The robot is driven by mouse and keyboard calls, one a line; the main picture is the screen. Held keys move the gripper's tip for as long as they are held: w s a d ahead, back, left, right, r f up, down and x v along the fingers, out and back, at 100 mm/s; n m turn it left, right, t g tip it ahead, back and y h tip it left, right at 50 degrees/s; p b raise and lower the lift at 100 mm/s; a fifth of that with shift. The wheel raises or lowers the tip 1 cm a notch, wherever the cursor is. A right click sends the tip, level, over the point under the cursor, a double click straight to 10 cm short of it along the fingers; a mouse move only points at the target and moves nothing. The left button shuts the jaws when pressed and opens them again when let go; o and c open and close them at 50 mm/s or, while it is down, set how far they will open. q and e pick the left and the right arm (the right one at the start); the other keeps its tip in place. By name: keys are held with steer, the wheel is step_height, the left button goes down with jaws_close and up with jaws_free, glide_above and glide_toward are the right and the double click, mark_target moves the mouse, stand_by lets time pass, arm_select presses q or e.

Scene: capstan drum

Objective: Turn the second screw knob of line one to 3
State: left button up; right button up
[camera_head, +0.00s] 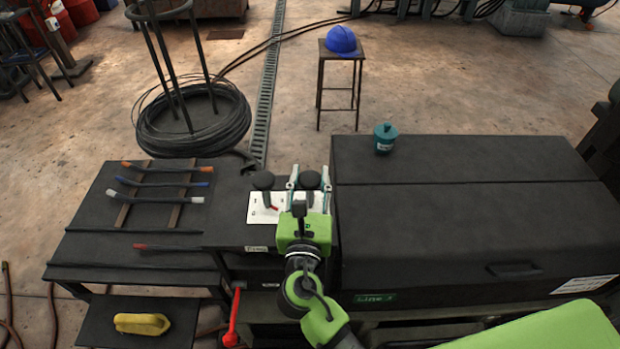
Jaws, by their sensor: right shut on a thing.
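Two dark round screw knobs stand side by side on white dial plates on the dark machine top. The left knob (263,181) is free, with a red pointer mark on its white plate (257,214). The right-hand, second knob (311,179) is between the two fingers of my right gripper (310,183), which reaches over it from the front and is shut on it. The gripper body hides most of this knob's plate, so I cannot read its setting. My left gripper is not in view.
A large dark cover (470,215) rises right of the knobs, with a teal pot (385,138) on it. A table (85,217) with several coloured-handled tools lies left. A red lever (235,315) stands in front. Wire coils (193,125) and a stool with a blue helmet (341,40) are behind.

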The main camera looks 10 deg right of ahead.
stand_by(0.4)
steer(key=o, duration=1.1)
steer(key=v, duration=1.2)
